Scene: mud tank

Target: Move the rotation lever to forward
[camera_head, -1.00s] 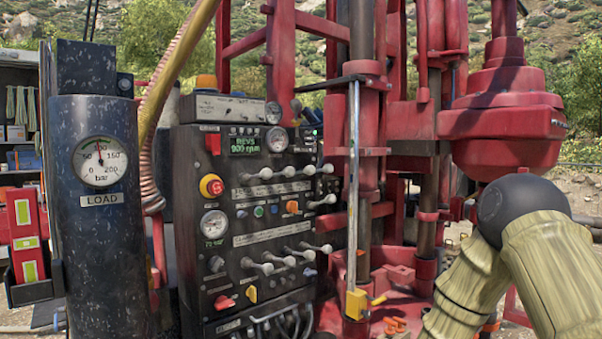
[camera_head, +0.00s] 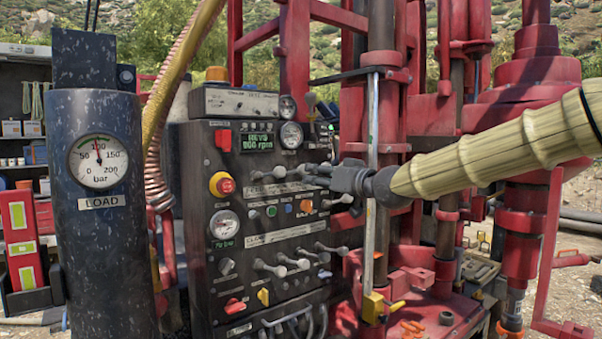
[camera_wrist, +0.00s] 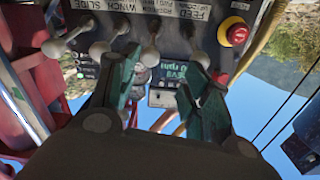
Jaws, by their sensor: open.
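The black control panel (camera_head: 250,220) has an upper row of white-knobbed levers and a lower row. My gripper (camera_head: 314,174) reaches in from the right to the upper row, with its fingers in front of the right-hand levers there. In the wrist view my gripper (camera_wrist: 160,68) is open, and one lever knob (camera_wrist: 150,57) shows between the two fingers. Another knob (camera_wrist: 199,60) is close by the right fingertip; contact cannot be told. Two more knobs lie left of the fingers.
A red and yellow stop button (camera_head: 222,184) sits left of the upper levers. A green display (camera_head: 257,142) reads revs, about 900 rpm. A metal rod (camera_head: 371,120) and red mast stand close beside my arm. A dark cylinder with a load gauge (camera_head: 98,161) stands at left.

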